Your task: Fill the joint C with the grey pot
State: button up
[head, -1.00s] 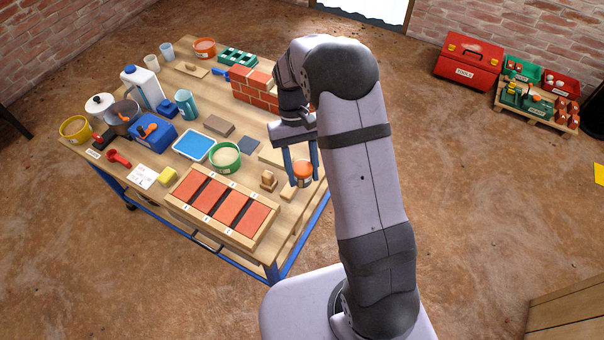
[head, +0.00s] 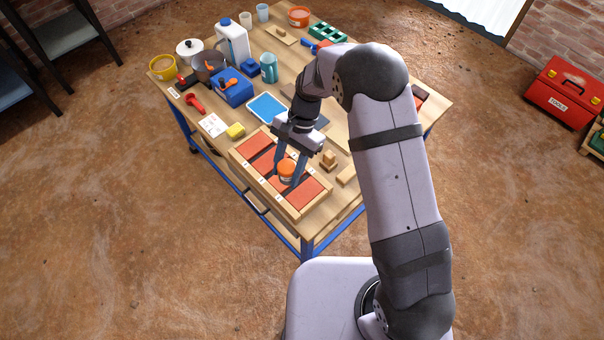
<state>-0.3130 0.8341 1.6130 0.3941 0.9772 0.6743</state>
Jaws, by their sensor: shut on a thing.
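My gripper (head: 287,178) is shut on a small orange pot (head: 287,167) with a pale band; I see no grey on it. It holds the pot over the wooden frame (head: 243,163) near the table's front edge. In the frame lie several red-orange bricks (head: 307,193) with dark joints (head: 264,155) between them. The pot and fingers cover part of the frame's right half. The tags along the frame are too small to read, so I cannot tell which joint is C. The pot looks roughly upright.
A yellow sponge (head: 236,131), a white card (head: 212,125) and a blue tray (head: 267,107) lie left of and behind the frame. A small wooden block piece (head: 328,159) stands to its right. A blue box (head: 234,89) and white jug (head: 233,41) stand farther back.

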aim_at(289, 182)
jog(key=shift+w+m+t, duration=0.3)
jog(key=shift+m, duration=0.6)
jog(key=shift+f, duration=0.1)
notch_tip(289, 182, down, 6)
jog(key=b, duration=0.6)
jog(key=shift+f, duration=0.5)
dwell(0.7)
jog(key=shift+s+f, duration=0.1)
dwell(1.6)
